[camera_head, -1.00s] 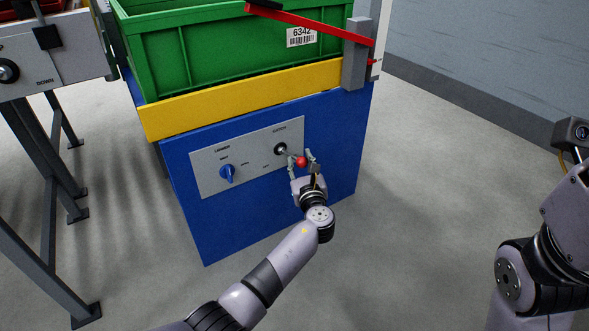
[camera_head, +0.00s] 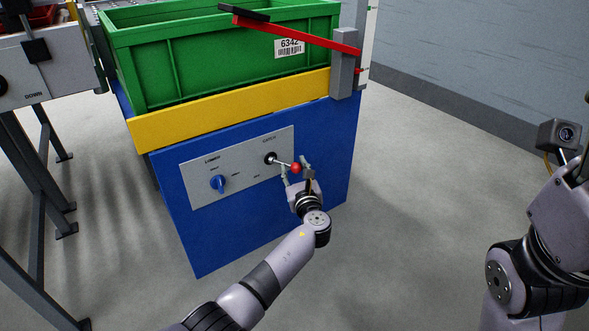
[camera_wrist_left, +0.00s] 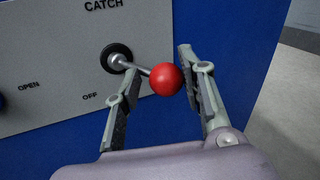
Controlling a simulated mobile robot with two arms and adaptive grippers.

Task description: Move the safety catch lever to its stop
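The safety catch lever is a thin metal rod with a red ball (camera_head: 296,168) on its end. It comes out of a black round mount (camera_head: 270,158) on a grey panel (camera_head: 235,172), and the wrist view shows the label CATCH above it. The rod points right and slightly down. My left gripper (camera_head: 296,165) is open around the ball. In the left wrist view the red ball (camera_wrist_left: 166,79) lies between the spread fingers, close to the right finger; contact cannot be told. My right arm shows at the right edge, its gripper out of view.
A blue knob (camera_head: 218,184) sits left of the lever on the panel. The panel is on a blue cabinet (camera_head: 330,150) with a yellow edge. Above are a green crate (camera_head: 220,60) and a red bar (camera_head: 300,36). Bare floor (camera_head: 410,230) lies to the right.

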